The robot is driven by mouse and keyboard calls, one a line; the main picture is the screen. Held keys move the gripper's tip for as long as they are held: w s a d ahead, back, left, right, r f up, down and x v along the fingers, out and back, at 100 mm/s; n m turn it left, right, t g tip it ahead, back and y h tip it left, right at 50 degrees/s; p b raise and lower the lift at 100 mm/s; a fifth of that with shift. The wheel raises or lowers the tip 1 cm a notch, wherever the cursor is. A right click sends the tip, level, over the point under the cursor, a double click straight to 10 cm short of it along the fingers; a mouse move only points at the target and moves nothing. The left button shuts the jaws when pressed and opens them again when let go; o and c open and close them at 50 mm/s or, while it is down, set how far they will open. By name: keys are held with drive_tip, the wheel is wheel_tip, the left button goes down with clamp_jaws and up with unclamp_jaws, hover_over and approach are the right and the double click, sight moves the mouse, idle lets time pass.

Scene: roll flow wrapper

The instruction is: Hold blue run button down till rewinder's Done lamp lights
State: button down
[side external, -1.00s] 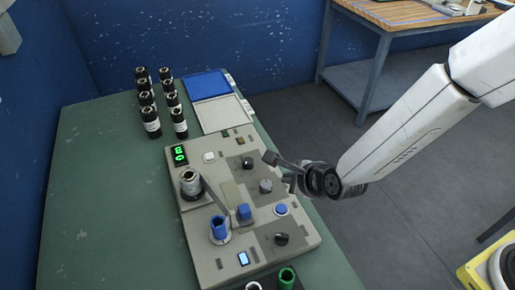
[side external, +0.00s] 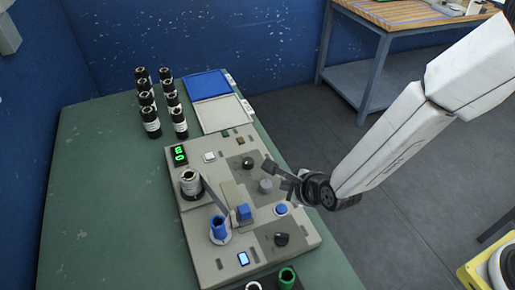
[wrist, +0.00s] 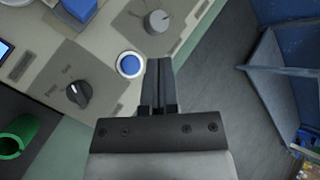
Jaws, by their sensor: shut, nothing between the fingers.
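The rewinder is a beige panel machine (side external: 205,265) on the green table. Its blue round button (side external: 281,209) in a pale ring sits near the panel's right edge; it also shows in the wrist view (wrist: 130,65). My gripper (side external: 279,172) is shut and empty, above the panel's right edge, beyond the button in the side view. In the wrist view its fingertips (wrist: 158,62) appear just right of the button, apart from it. Two small dark lamp-like squares, one greenish (side external: 226,133) and one brownish (side external: 239,139), look unlit; I cannot read which is Done.
A green-digit display (side external: 180,155), dark knobs (side external: 281,239), a grey knob (side external: 265,186), a blue block (side external: 243,212) and a spindle with a blue core (side external: 219,229) crowd the panel. Several black rolls (side external: 151,122) stand behind. The table's left side is clear.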

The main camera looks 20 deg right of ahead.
sight(284, 210)
drive_tip(key=shift+f, duration=3.25)
